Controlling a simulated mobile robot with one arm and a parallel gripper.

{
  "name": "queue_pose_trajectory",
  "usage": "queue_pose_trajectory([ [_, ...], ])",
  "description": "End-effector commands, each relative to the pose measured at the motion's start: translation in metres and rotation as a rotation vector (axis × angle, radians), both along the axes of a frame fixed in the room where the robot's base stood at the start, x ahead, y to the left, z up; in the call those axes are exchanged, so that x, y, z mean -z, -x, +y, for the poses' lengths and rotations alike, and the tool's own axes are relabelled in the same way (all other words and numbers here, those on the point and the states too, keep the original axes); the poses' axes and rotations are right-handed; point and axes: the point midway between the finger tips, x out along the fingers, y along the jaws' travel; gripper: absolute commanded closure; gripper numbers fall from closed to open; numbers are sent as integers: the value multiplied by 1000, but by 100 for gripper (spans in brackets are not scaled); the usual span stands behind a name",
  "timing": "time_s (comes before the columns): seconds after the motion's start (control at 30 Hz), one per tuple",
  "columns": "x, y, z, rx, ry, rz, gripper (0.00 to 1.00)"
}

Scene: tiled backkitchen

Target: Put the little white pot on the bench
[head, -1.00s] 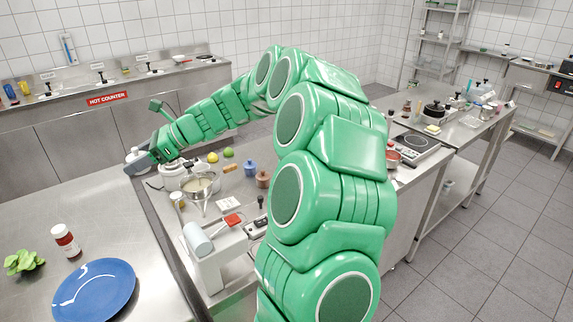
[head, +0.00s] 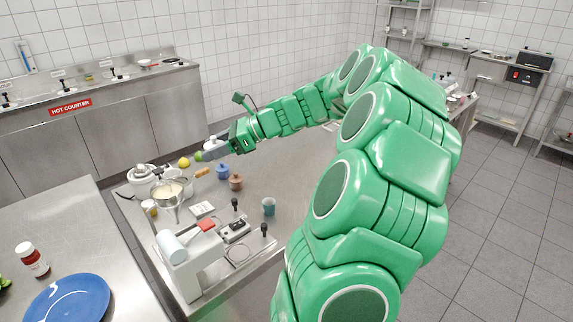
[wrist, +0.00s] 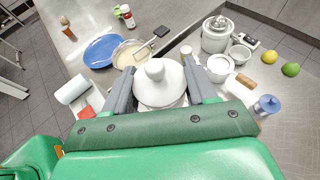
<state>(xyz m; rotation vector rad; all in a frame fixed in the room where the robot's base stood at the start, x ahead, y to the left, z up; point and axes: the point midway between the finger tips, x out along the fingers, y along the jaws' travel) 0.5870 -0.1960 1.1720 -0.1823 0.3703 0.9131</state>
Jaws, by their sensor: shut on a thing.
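My gripper (wrist: 157,66) is shut on the little white pot (wrist: 160,88), a round white lidded pot with a knob, which sits between its two grey fingers in the wrist view. In the head view my gripper (head: 213,148) is small and far off, at the back of the steel bench (head: 290,185). The pot's underside is hidden, so I cannot tell whether it touches the bench.
The bench right of the brown pot is mostly clear.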

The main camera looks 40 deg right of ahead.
Motion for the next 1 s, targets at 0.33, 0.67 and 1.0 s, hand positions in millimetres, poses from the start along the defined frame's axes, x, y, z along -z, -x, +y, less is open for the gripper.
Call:
queue_pose_trajectory([
  [0.33, -2, 50, -61, 92, -3, -4, 79],
  [0.67, -1, 76, -86, 133, -2, -5, 79],
  [1.0, 38, 80, -91, 144, -5, -2, 79],
])
